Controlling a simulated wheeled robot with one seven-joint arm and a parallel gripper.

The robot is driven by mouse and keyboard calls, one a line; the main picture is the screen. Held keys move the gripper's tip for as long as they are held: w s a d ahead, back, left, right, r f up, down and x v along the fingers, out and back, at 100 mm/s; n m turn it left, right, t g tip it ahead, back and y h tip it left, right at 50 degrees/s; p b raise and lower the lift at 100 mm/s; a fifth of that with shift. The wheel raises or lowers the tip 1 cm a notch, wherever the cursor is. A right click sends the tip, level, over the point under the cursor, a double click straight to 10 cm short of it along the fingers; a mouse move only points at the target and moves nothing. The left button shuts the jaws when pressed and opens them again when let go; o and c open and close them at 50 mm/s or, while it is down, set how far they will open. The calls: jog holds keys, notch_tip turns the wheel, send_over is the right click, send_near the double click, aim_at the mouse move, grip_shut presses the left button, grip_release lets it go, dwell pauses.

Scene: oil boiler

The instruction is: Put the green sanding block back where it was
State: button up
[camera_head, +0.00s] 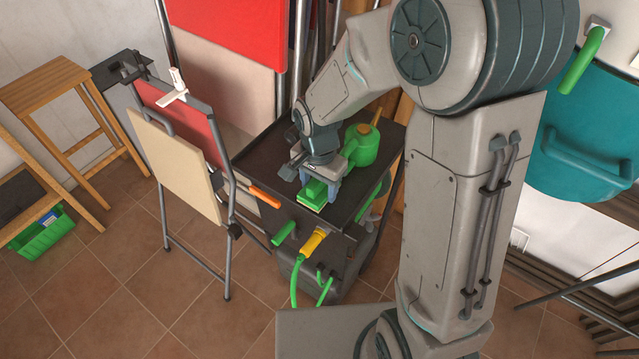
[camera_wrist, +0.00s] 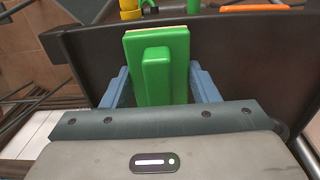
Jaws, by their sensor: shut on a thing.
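The green sanding block (camera_head: 313,194) is at my gripper, over the near part of the dark cart top (camera_head: 262,162). In the wrist view the green block (camera_wrist: 158,62) has a raised grip along its middle and a pale strip at its far edge. My gripper (camera_wrist: 160,88) has its blue fingers on either side of the block and is shut on it. In the head view my gripper (camera_head: 318,186) points down at the cart top. I cannot tell whether the block touches the surface.
A green watering can (camera_head: 361,146) stands on the cart just right of my gripper. An orange handle (camera_head: 265,197) and a yellow hose nozzle (camera_head: 313,242) are at the cart's near edge. The cart's far left top is clear.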

jog(key=o, duration=1)
jog(key=shift+f, duration=0.1)
jog(key=shift+o, duration=0.2)
notch_tip(320, 180, up, 12)
jog(key=shift+r+p, duration=0.15)
jog(key=shift+p, duration=0.25)
jog(key=s+d+r+n+t, duration=0.2)
jog(key=s+d+n, duration=0.5)
jog(key=s+d, duration=0.5)
jog(key=shift+r+t, duration=0.4)
jog(key=shift+r, duration=0.05)
jog(key=shift+d, duration=0.1)
